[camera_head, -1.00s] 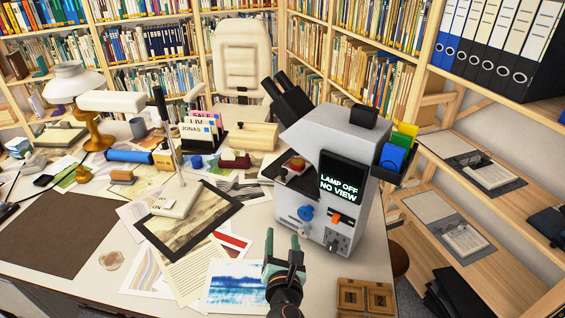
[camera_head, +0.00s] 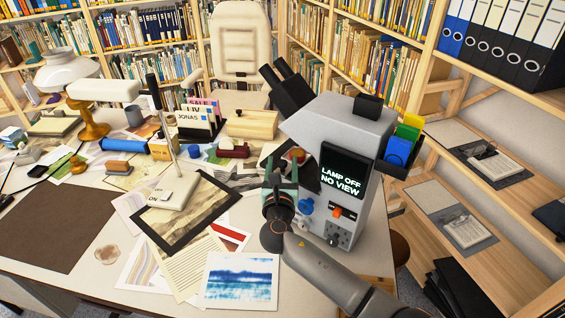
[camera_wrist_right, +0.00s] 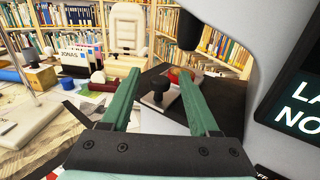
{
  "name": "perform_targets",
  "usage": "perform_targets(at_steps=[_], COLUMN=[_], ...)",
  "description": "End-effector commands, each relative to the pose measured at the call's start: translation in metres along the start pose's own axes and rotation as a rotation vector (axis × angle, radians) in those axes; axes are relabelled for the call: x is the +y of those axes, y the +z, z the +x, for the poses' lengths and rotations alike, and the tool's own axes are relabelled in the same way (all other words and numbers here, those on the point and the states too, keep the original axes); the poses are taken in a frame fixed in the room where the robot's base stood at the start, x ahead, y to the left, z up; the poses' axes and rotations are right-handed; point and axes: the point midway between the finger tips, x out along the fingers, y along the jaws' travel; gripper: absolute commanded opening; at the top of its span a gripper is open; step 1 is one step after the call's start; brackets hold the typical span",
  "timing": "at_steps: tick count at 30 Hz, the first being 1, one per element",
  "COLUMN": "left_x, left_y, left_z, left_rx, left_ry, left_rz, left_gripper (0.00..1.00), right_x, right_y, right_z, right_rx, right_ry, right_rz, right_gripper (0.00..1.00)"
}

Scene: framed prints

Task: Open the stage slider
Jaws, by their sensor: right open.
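The grey microscope (camera_head: 342,130) stands on the desk at the right, its screen (camera_head: 343,173) reading "LAMP OFF NO VIEW". Its stage is mostly hidden behind my right gripper (camera_head: 281,163) in the head view. In the right wrist view the dark stage (camera_wrist_right: 222,100) shows with a small black knob (camera_wrist_right: 157,88) on a light plate, seen between my fingers. I take this knob to be the slider's handle. My right gripper, also in the wrist view (camera_wrist_right: 158,73), is open with green fingers; contact with the knob cannot be told. My left gripper is out of view.
A blue knob (camera_head: 306,206) and an orange switch (camera_head: 336,212) are on the microscope's front. A black-framed print (camera_head: 187,222) and loose papers lie to the left. Bookshelves are behind.

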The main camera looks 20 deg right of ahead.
Motion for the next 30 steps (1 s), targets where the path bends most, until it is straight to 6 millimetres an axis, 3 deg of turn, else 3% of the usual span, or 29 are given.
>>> perform_targets(at_steps=[5,14,30], left_x=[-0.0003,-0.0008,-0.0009], left_y=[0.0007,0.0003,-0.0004], left_z=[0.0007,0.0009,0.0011], left_rx=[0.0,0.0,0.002], left_ry=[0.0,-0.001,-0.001], left_rz=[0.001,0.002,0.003], left_gripper=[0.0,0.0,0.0], right_x=[-0.0003,-0.0001,-0.0001], right_y=[-0.0002,-0.0002,-0.0003], right_z=[0.0111,0.0121,0.0118], right_rx=[0.001,0.001,0.001], right_ry=[-0.001,0.0,0.0], right_rz=[0.002,0.002,0.001], right_gripper=[0.61,0.6,0.0])
